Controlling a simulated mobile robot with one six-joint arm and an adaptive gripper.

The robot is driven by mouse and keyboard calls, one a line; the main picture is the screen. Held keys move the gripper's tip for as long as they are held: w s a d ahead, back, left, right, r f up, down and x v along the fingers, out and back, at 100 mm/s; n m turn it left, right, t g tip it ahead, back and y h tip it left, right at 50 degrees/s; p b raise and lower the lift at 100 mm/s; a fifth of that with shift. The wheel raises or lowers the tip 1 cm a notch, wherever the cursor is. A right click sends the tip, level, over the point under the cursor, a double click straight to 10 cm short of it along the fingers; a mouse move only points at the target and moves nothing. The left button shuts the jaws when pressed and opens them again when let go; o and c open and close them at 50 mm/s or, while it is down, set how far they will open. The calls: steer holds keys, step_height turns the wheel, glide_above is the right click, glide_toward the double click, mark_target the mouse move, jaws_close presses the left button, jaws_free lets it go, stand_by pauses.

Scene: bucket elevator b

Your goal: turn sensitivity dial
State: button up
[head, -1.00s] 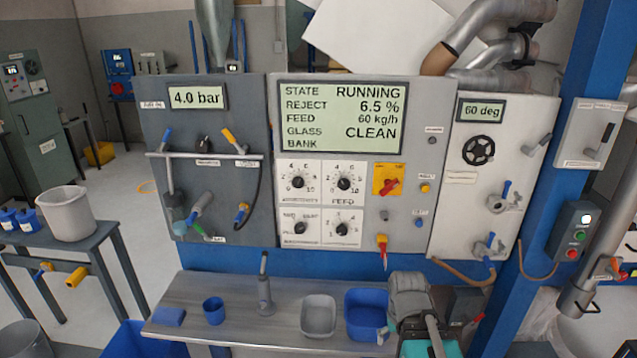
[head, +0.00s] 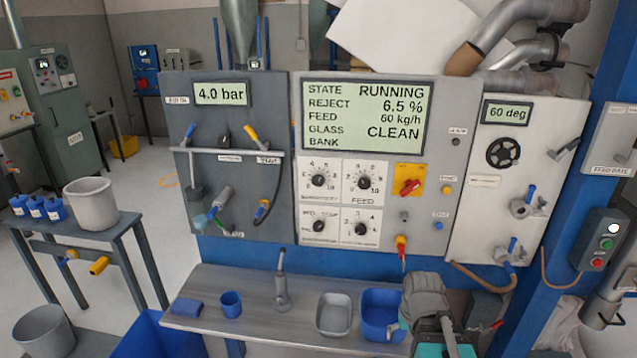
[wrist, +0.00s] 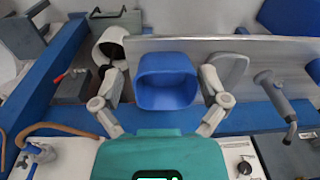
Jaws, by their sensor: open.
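The sensitivity dial (head: 319,180) is a black knob on a white numbered plate, at the upper left of a group of dials on the grey control panel (head: 280,170). Its label below is small and blurred. My gripper (wrist: 160,92) is open and empty in the wrist view, its two fingers spread on either side of a blue bin that lies beyond them. In the head view my arm shows at the lower right, below and right of the dial and well apart from it. The fingertips are hard to make out there.
The feed dial (head: 363,181) sits right of the sensitivity dial, with two more dials below. A red switch on a yellow plate (head: 409,180) is further right. A bench (head: 255,310) below holds a blue bin (head: 381,310), a grey tray (head: 333,314) and a blue cup (head: 231,304).

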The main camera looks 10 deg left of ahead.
steer(key=w+a+r+t+y, duration=0.3)
steer(key=w+a+t, duration=0.1)
steer(key=w+a, duration=0.5)
steer(key=m+t+h+p, duration=0.3)
steer(key=m+t+h, duration=0.1)
steer(key=m+t, duration=1)
glide_toward(318, 182)
steer(key=shift+s+a+r+m+g, duration=0.15)
steer(key=shift+s+m, duration=0.1)
steer(key=shift+s, duration=0.55)
steer(key=shift+s+r+m+g, duration=0.15)
steer(key=shift+s+m, duration=0.1)
steer(key=shift+s, duration=0.5)
steer(key=shift+w, duration=0.2)
steer(key=w, duration=1.3)
steer(key=shift+w+d+f, duration=0.1)
steer(key=shift+w+d, duration=0.15)
